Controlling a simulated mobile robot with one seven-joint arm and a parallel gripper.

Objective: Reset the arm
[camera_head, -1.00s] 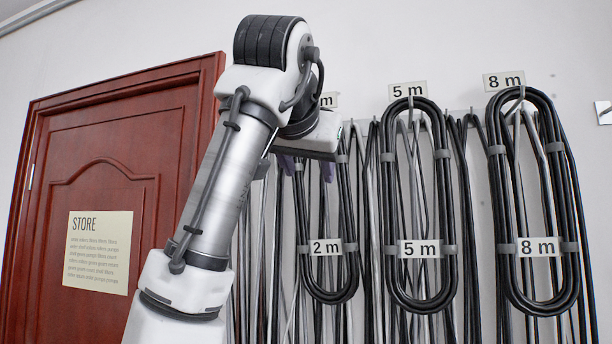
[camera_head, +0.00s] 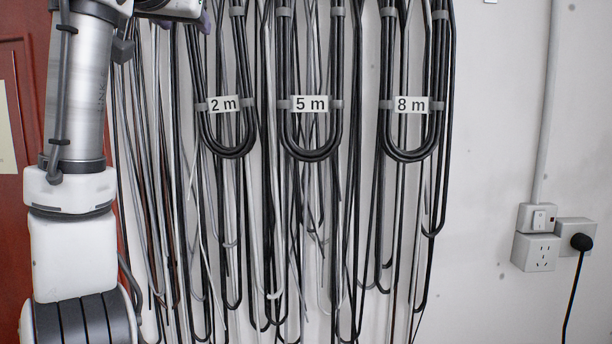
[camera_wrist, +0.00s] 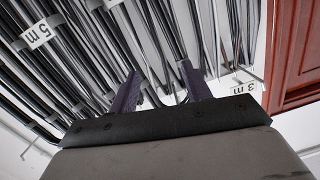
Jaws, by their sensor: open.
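My arm (camera_head: 78,95) rises at the left of the head view, in front of the wall and the edge of the door. My gripper (camera_wrist: 160,85) shows in the wrist view with its two dark purple fingers spread apart. No object is clearly held between them. Cables hang beyond and between the fingers in that view; I cannot tell how near they are. In the head view only a little of my gripper (camera_head: 185,22) shows at the top edge, left of the 2 m cable coil (camera_head: 228,152).
The 5 m coil (camera_head: 310,154) and 8 m coil (camera_head: 408,155) hang to the right, among many loose black and grey cables. A red door (camera_head: 22,165) is at far left. A wall socket (camera_head: 536,252) with a black plug (camera_head: 581,242) beside it is at right. Wall between is bare.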

